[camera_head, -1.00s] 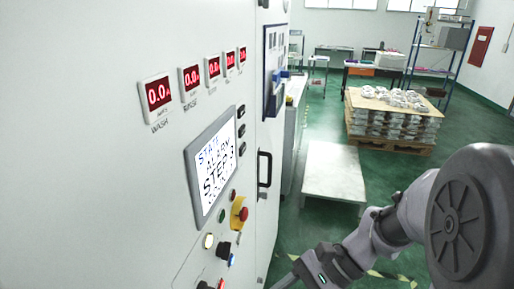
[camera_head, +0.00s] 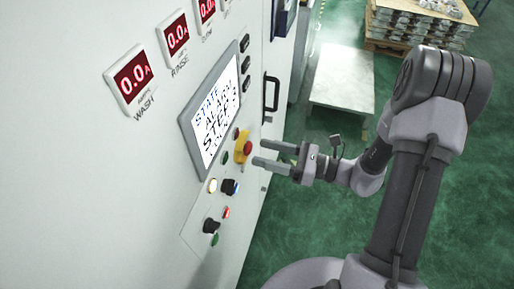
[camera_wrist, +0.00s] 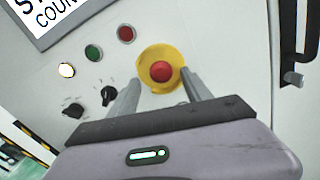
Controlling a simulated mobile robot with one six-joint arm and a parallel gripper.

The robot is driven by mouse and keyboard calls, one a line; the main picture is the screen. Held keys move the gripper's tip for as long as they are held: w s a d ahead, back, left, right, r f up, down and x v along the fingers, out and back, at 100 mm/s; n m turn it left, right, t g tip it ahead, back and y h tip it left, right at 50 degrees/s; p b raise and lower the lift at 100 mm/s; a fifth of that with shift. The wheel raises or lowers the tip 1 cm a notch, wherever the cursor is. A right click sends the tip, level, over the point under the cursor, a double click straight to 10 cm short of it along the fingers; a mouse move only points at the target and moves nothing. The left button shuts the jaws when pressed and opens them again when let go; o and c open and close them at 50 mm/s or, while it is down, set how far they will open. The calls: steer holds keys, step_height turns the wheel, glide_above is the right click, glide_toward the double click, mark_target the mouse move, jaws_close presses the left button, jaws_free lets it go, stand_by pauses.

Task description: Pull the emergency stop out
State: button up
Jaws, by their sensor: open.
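The emergency stop is a red mushroom button (camera_head: 247,147) on a yellow round base (camera_head: 240,150), on the control panel below the screen. In the wrist view the red button (camera_wrist: 161,71) sits in its yellow collar (camera_wrist: 147,58), ahead of my fingertips. My gripper (camera_head: 265,154) is open and empty, its two fingers pointing left at the panel. In the wrist view my gripper (camera_wrist: 163,87) has one finger on each side of the button's lower part. I cannot tell whether the fingers touch the collar.
Black knobs (camera_wrist: 108,95), a lit white button (camera_wrist: 67,70), a green button (camera_wrist: 93,53) and a dark red button (camera_wrist: 125,33) lie near the stop. The screen (camera_head: 213,110) is above. A black door handle (camera_head: 270,92) stands out to the right. A low pale table (camera_head: 342,80) stands behind.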

mark_target(246, 148)
steer(key=shift+x, duration=1.45)
jaws_close()
stand_by(0.3)
